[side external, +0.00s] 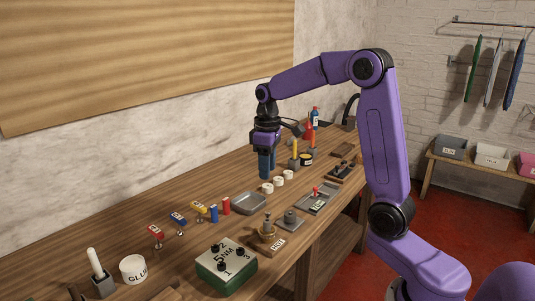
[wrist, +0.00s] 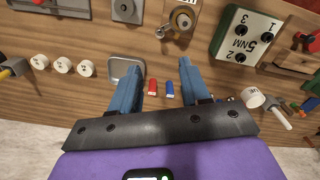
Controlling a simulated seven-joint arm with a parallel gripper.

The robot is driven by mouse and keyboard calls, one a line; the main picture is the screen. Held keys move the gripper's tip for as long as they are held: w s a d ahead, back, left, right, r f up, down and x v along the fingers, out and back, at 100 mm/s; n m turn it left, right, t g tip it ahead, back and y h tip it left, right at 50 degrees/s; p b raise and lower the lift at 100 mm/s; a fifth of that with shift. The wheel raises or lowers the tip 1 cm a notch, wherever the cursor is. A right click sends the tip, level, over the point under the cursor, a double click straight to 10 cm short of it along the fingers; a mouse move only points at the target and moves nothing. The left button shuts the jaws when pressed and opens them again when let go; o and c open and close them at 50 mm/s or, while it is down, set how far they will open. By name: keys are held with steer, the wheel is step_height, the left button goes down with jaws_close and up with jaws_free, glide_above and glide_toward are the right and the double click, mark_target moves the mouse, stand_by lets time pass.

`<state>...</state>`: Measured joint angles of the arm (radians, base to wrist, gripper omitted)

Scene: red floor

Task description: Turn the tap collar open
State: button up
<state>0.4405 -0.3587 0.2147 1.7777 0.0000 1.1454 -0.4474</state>
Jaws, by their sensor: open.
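The tap collar seems to be the brass, round fitting (side external: 267,230) on a small wooden block with a white label, near the front edge of the bench. In the wrist view the brass fitting (wrist: 183,20) shows at the top, beyond my fingertips. My gripper (side external: 266,172) points down above the back of the bench, behind and apart from the fitting. In the wrist view its blue fingers (wrist: 163,64) are spread with nothing held between them. The turn position of the collar is too small to tell.
A green-sided box marked 5NM (side external: 227,263) stands beside the fitting, and a grey round-knobbed plate (side external: 289,220) on its other side. A grey tray (side external: 249,203), red and blue cylinders (side external: 225,205) and white labelled rolls (side external: 278,182) lie near my gripper. A glue pot (side external: 133,268) stands front left.

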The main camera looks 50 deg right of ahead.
steer(key=shift+r, duration=1.85)
steer(key=s+a+f+n, duration=0.4)
steer(key=s+a, duration=0.9)
steer(key=s+f+n, duration=0.2)
steer(key=s, duration=0.6)
steer(key=s+f+n, duration=0.2)
steer(key=s, duration=0.7)
steer(key=shift+a, duration=0.4)
